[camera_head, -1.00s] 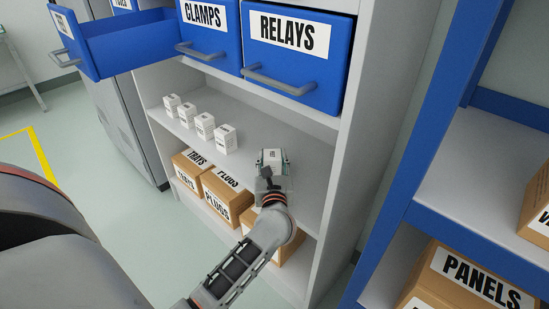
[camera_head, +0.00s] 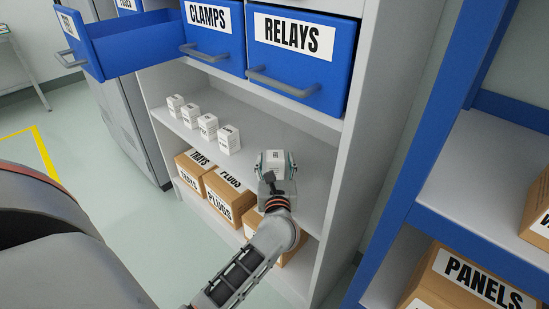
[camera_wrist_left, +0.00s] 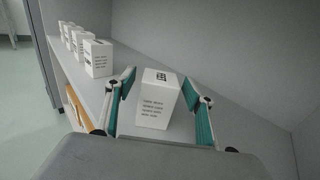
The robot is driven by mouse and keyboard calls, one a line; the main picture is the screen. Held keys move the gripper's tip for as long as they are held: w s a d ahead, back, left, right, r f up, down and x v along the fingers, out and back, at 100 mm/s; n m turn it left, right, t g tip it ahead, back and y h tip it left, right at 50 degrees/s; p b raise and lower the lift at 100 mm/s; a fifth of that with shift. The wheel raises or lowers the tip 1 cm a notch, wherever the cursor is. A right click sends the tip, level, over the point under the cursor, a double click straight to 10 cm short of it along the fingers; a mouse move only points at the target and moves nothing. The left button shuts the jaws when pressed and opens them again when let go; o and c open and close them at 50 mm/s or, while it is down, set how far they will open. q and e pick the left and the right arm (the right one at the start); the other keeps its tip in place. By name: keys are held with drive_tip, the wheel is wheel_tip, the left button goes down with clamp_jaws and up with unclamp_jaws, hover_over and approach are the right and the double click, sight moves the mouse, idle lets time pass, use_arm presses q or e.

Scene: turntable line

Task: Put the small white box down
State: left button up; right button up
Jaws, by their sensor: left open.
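The small white box (camera_head: 274,160) stands upright on the middle shelf (camera_head: 262,131), under the drawer marked RELAYS. My left gripper (camera_head: 276,170) is at this box with its fingers on either side. In the left wrist view the box (camera_wrist_left: 158,98) stands between the two teal-padded fingers, and the gripper (camera_wrist_left: 160,108) is open. Gaps show between the box and both fingers. My right gripper is not in view.
Several similar white boxes (camera_head: 208,126) stand in a row on the shelf to the left. Cardboard boxes (camera_head: 225,194) sit on the shelf below. The cabinet's side wall (camera_head: 345,150) rises to the right. A blue drawer (camera_head: 135,48) hangs open at upper left.

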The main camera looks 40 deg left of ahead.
use_arm(q)
drive_tip(key=v, duration=1)
drive_tip(key=shift+s+d, duration=0.1)
drive_tip(key=shift+d, duration=0.05)
